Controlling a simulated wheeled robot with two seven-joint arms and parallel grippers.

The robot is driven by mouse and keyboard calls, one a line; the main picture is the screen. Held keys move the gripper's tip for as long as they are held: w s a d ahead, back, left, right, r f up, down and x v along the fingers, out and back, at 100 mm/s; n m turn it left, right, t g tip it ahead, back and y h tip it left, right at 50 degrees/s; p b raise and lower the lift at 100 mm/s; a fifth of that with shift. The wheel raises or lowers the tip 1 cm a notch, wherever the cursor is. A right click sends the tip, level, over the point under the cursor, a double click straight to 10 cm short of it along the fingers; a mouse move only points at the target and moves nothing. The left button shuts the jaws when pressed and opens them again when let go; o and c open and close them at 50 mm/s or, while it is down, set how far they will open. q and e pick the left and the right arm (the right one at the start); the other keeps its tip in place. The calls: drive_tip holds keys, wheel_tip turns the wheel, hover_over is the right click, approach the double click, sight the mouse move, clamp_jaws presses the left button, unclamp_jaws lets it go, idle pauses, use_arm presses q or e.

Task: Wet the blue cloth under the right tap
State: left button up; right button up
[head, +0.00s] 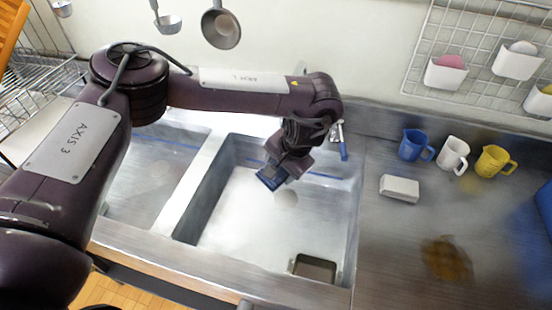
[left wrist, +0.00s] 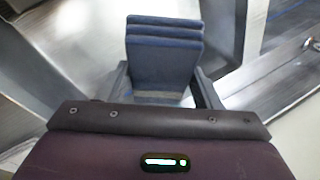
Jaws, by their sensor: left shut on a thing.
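My left gripper (head: 279,172) is shut on the folded blue cloth (head: 268,179) and holds it above the right sink basin (head: 240,215). In the left wrist view the blue cloth (left wrist: 165,50) stands in layered folds between the two fingers of the gripper (left wrist: 164,92). A metal fitting with a blue lever (head: 343,150), which looks like part of the right tap, shows just right of my wrist at the back of the basin. My arm hides much of the tap area, and I cannot see its spout or any water clearly. My right gripper is not in view.
A left basin (head: 150,175) lies beyond a divider. On the right counter are a white block (head: 399,188), a blue mug (head: 413,145), a white mug (head: 453,153), a yellow mug (head: 492,161) and a brown stain (head: 447,258). Ladles hang on the back wall.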

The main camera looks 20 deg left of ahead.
use_arm(q)
drive_tip(key=s+p, duration=0.1)
drive_tip(key=s+d+p, duration=0.1)
drive_tip(key=s, duration=0.1)
drive_tip(key=s+d+p, duration=0.1)
drive_tip(key=s+p, duration=0.1)
drive_tip(key=shift+d, duration=0.1)
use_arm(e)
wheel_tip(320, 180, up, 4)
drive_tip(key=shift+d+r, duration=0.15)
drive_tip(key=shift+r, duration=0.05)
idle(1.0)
use_arm(q)
drive_tip(key=s+d+r+p, duration=0.2)
drive_tip(key=s+r+p, duration=0.2)
drive_tip(key=p, duration=0.4)
drive_tip(key=shift+s, duration=0.3)
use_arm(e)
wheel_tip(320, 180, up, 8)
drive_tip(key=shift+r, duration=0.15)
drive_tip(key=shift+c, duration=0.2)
